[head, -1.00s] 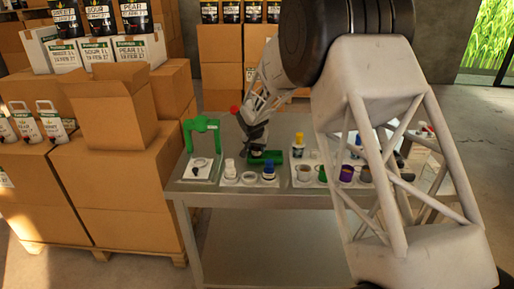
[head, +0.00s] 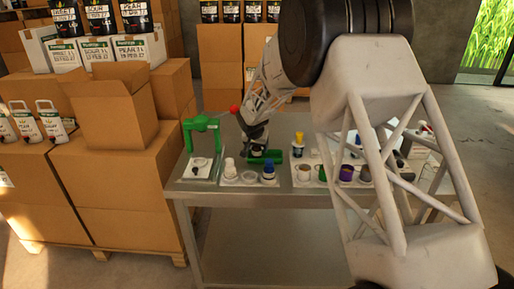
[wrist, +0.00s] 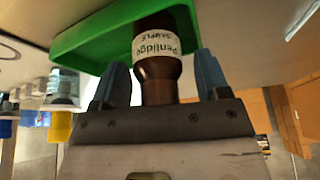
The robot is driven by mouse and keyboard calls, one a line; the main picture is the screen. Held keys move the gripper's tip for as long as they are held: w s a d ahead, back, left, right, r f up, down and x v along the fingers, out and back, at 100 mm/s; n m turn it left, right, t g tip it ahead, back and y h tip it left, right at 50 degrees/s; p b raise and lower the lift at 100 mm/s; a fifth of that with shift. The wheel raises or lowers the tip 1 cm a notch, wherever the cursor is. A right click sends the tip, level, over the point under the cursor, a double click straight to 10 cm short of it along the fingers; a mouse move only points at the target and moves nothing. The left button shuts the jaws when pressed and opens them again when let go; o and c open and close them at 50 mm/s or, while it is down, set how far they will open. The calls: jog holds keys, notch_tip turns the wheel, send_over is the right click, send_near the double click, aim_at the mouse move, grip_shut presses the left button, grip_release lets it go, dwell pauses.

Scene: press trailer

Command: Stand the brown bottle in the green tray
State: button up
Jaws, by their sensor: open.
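The brown bottle (wrist: 157,75) has a pale label and shows in the wrist view between the two blue fingers, its neck toward my gripper (wrist: 161,82). The fingers are open, one on each side of the bottle, with gaps visible. The bottle's lower part is over or inside the green tray (wrist: 85,45); I cannot tell whether its base touches the tray floor. In the head view my gripper (head: 256,143) is low above the green tray (head: 274,155) on the table. The bottle is not clearly visible there.
On the grey table (head: 225,200), a green press stand (head: 202,127) is at the left.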

jog(key=v, duration=1.2)
jog(key=shift+r, duration=0.1)
dwell(0.7)
jog(key=s+d+r, duration=0.4)
jog(key=s+d, duration=0.1)
jog(key=s, duration=0.4)
jog(key=s+d+r+n+g, duration=0.1)
jog(key=s+d+r, duration=0.35)
jog(key=s, duration=0.45)
jog(key=s+d+r, duration=0.4)
jog(key=s+d, duration=0.2)
jog(key=s, duration=0.2)
jog(key=s+d+f, duration=0.1)
jog(key=s+d, duration=0.1)
jog(key=s, duration=0.8)
jog(key=s+d+f+n, duration=0.1)
jog(key=s+d, duration=0.1)
jog(key=s, duration=0.8)
jog(key=s+d+f, duration=0.2)
jog(key=s, duration=0.8)
jog(key=shift+d+n+g+y, duration=0.3)
jog(key=shift+d+g+y, duration=0.1)
